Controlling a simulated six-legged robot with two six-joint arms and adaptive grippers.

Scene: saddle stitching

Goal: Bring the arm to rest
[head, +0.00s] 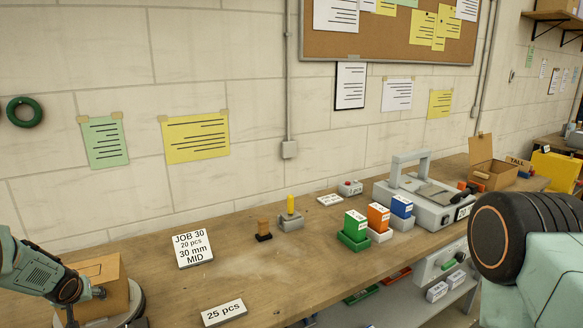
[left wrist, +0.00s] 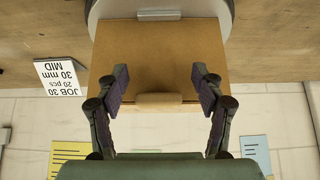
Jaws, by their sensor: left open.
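My left gripper (head: 97,293) is at the lower left of the head view, beside a brown box (head: 112,268). In the left wrist view the gripper (left wrist: 160,82) is open, with its dark finger pads wide apart. The box (left wrist: 160,50) shows between and beyond the pads there, with a small tab (left wrist: 158,99) on its near edge. Nothing is held; whether a finger touches the box cannot be told. The box stands on a round grey base (head: 135,306). My right gripper is not in view.
Signs "JOB 30" (head: 194,249) and "25 pcs" (head: 224,313) are on the wooden bench (head: 275,280). Further right are a yellow-topped block (head: 291,213), green (head: 355,231), orange (head: 378,217) and blue (head: 401,208) blocks, and a grey machine (head: 425,200).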

